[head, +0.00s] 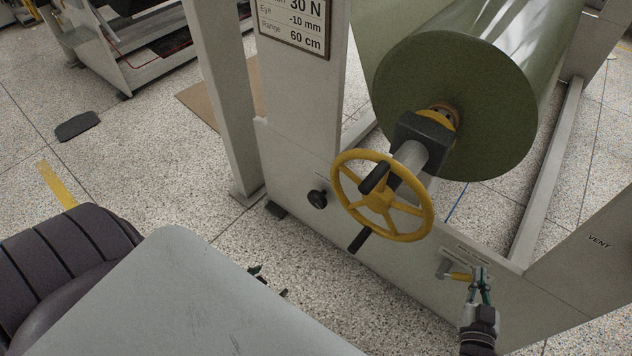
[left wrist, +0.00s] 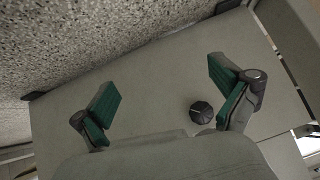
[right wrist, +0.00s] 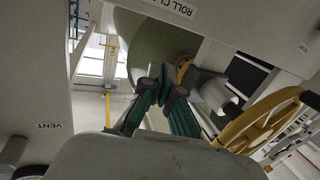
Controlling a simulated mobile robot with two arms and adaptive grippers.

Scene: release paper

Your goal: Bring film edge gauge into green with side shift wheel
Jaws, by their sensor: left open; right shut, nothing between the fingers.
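A yellow handwheel (head: 381,197) with a black grip stands on the front of the machine frame; I cannot read a label naming it as the side shift wheel. It also shows at the right of the right wrist view (right wrist: 262,122). I see no film edge gauge. My left gripper (head: 268,282) is open and empty, mostly hidden behind a grey panel. In the left wrist view a black knob (left wrist: 201,112) lies beyond its fingers (left wrist: 170,90). My right gripper (head: 481,284) is shut and empty, below and right of the handwheel, close to a small yellow handle (head: 461,277).
A large green roll (head: 455,105) sits on a shaft behind the handwheel. A sign (head: 297,22) reads 30 N, Eye -10 mm, Range 60 cm. The black knob (head: 317,199) is left of the wheel. A dark seat (head: 70,265) is at lower left.

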